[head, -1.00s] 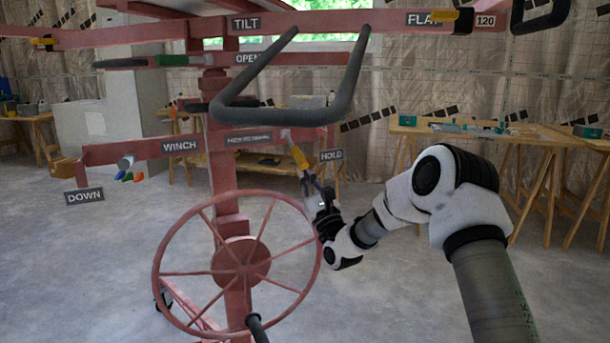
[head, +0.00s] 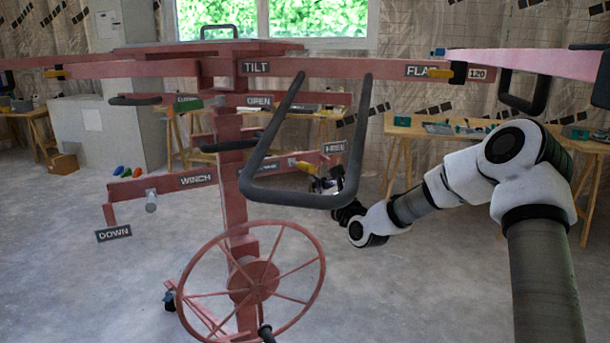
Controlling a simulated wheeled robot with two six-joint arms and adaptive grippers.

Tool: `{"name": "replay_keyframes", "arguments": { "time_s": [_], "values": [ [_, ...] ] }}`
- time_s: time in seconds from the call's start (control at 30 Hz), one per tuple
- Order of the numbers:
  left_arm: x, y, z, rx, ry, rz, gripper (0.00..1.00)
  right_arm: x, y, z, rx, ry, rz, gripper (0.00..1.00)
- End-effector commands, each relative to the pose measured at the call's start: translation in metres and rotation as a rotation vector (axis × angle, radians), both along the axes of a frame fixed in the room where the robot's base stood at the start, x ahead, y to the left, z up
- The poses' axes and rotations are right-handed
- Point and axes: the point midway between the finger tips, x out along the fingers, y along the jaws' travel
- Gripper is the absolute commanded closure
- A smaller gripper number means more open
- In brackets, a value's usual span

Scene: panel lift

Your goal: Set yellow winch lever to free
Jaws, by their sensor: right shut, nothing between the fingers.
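The yellow winch lever (head: 305,167) shows through the dark U-shaped handle, on the red winch bar right of the post. It looks closer to level than upright. The HOLD plate (head: 335,148) is up and to its right. A second plate left of the lever is mostly hidden by the handle and cannot be read. My right gripper (head: 319,181) is shut and empty, just right of and below the lever's tip. I cannot tell whether they touch. My left gripper is not in view.
The red spoked wheel (head: 252,282) stands below. The WINCH plate (head: 196,180) and DOWN plate (head: 114,233) are left.

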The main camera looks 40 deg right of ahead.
Motion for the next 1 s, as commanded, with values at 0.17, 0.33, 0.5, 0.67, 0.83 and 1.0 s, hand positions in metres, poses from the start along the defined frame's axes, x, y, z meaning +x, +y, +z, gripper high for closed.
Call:
{"name": "replay_keyframes", "arguments": {
  "time_s": [0.17,0.33,0.5,0.67,0.83,1.0],
  "values": [
    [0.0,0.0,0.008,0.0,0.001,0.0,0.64,0.0,-0.01,0.015,0.0,-0.001,-0.001,1.0],
    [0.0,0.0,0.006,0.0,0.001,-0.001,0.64,0.001,-0.011,0.027,-0.001,-0.002,-0.001,1.0],
    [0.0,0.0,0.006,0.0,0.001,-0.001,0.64,0.002,-0.011,0.035,-0.002,-0.002,0.0,1.0],
    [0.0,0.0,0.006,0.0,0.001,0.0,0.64,0.003,-0.011,0.04,-0.002,-0.004,0.0,1.0],
    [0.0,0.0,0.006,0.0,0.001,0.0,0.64,0.004,-0.012,0.043,-0.004,-0.008,-0.001,1.0],
    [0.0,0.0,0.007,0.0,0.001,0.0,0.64,0.004,-0.012,0.045,-0.005,-0.014,-0.003,1.0]
  ]
}}
